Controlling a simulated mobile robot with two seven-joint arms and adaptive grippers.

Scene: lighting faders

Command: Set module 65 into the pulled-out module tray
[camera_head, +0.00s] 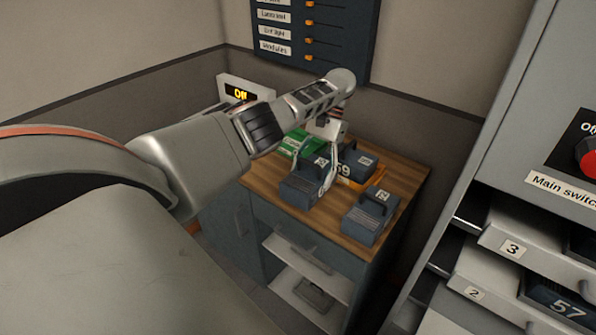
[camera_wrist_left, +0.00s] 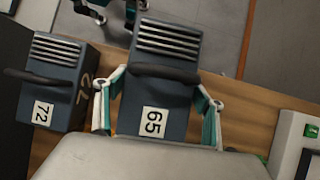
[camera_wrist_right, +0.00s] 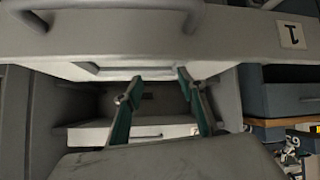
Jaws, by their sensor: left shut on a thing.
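Module 65 (camera_wrist_left: 165,85) is a dark blue-grey block with a black handle, a ribbed end and a white label. In the head view it appears to be the front-left block (camera_head: 302,187) on the wooden desktop. My left gripper (camera_wrist_left: 157,92) is shut on it, with one finger at each side. I cannot tell whether it is clear of the desktop. In the cabinet at the right, tray 2 (camera_head: 473,293) sticks out and holds module 57 (camera_head: 558,302).
Module 72 (camera_head: 371,214) stands on the desktop (camera_head: 405,178) beside module 65. Module 69 (camera_head: 343,169), another dark block (camera_head: 362,160) and a green box (camera_head: 298,144) stand close behind. Tray 3 (camera_head: 530,252) is above tray 2. A fader panel (camera_head: 345,40) hangs on the wall.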

